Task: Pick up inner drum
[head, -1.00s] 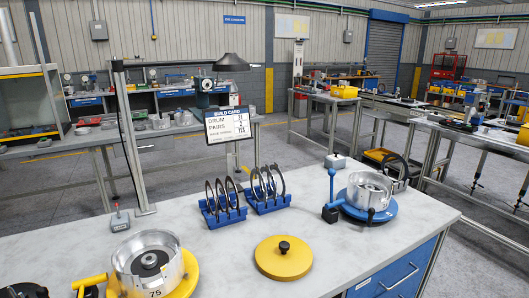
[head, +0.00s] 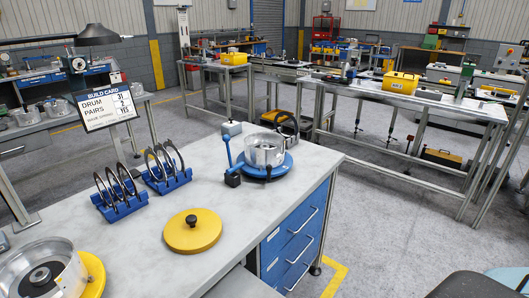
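A silver metal drum (head: 265,150) sits on a round blue base (head: 264,171) near the bench's right back corner. A blue lever with a dark block (head: 232,178) stands upright at its left. A second, larger silver drum (head: 38,268) sits on a yellow base (head: 94,275) at the lower left, cut off by the frame edge; a dark hub shows inside it. I cannot tell from their looks which one is called the inner drum. Neither of my grippers shows in the head view.
On the grey bench top (head: 140,248) stand two blue racks (head: 122,203) (head: 169,180) with dark rings, and a yellow disc with a black knob (head: 192,232). A build card (head: 108,106) stands behind. Blue drawers (head: 297,238) are under the right edge.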

